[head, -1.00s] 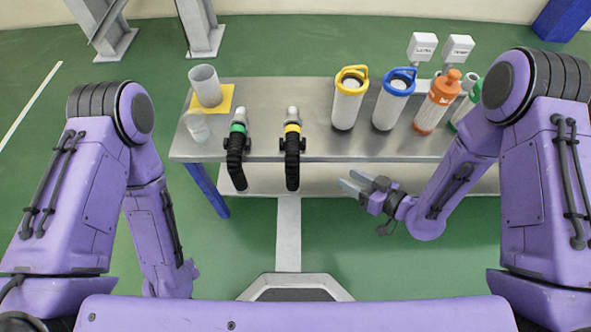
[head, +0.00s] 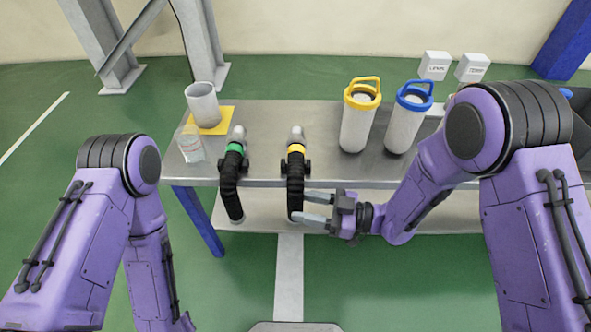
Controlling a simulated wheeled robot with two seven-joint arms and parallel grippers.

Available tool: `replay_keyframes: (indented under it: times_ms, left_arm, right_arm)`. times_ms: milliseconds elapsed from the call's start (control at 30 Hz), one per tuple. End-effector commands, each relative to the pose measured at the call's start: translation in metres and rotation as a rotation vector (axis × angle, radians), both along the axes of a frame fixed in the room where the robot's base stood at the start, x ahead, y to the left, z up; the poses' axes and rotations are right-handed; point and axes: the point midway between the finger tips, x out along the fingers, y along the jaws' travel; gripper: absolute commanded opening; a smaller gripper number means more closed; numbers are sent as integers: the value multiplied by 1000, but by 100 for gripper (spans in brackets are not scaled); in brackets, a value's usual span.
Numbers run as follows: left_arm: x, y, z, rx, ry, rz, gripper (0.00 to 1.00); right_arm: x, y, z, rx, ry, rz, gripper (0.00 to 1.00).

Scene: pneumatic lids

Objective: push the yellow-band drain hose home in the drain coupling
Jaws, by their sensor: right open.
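The yellow-band drain hose (head: 296,168) is a black ribbed hose hanging over the table's front edge. Its yellow band (head: 296,149) sits against the grey metal drain coupling (head: 297,133) on the tabletop. I cannot tell how deep the hose sits in it. My right gripper (head: 303,207) is open, pointing left, with its fingertips at the hanging lower part of this hose. The fingers are apart; whether the hose lies between them is unclear. My left arm hangs at the left, its gripper out of view.
A similar green-band hose (head: 232,170) hangs to the left. A grey cup (head: 203,104) on a yellow mat and a clear cup (head: 190,146) stand at the table's left. Yellow-lid (head: 356,122) and blue-lid (head: 405,124) canisters stand right of the hoses. My right arm covers the table's right side.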

Motion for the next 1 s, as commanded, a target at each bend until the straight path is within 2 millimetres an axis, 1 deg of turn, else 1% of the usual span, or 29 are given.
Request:
replay_keyframes:
  times_ms: [33, 100, 267, 300, 367, 400, 433, 667, 767, 867, 967, 1000]
  left_arm:
    - [0, 0, -2, 0, 0, 0, 43]
    - [0, 0, -2, -1, 1, 0, 43]
    - [0, 0, -1, -1, 1, 0, 43]
    - [0, 0, -1, -1, 1, 0, 43]
    - [0, 0, -1, -1, 1, 0, 43]
    - [0, 0, -1, -1, 1, 0, 43]
    - [0, 0, -1, -1, 1, 0, 43]
    - [0, 0, -1, -1, 1, 0, 43]
    - [0, 0, 2, 0, 0, 0, 43]
    - [0, 0, 8, 0, 0, 0, 43]
    - [1, 1, 17, 1, -1, -1, 43]
    - [1, 1, 21, 1, -1, -1, 43]
  right_arm:
    - [1, 5, -1, -1, -2, 2, 48]
    - [2, 8, 0, 0, -1, 0, 48]
    - [2, 8, 1, 0, -1, -2, 48]
    - [2, 8, 1, 0, 0, -2, 42]
    - [2, 8, 1, 0, 0, -1, 22]
    - [2, 8, 1, 0, 0, -1, 9]
    - [2, 8, 1, 0, 0, -1, 0]
    - [2, 8, 2, 1, -1, -2, 0]
    - [2, 8, 7, 1, -2, -2, 0]
    - [2, 7, 20, 1, -2, -2, 0]
    - [2, 8, 40, 1, -4, -2, 0]
    - [3, 7, 50, 1, -4, -3, 0]
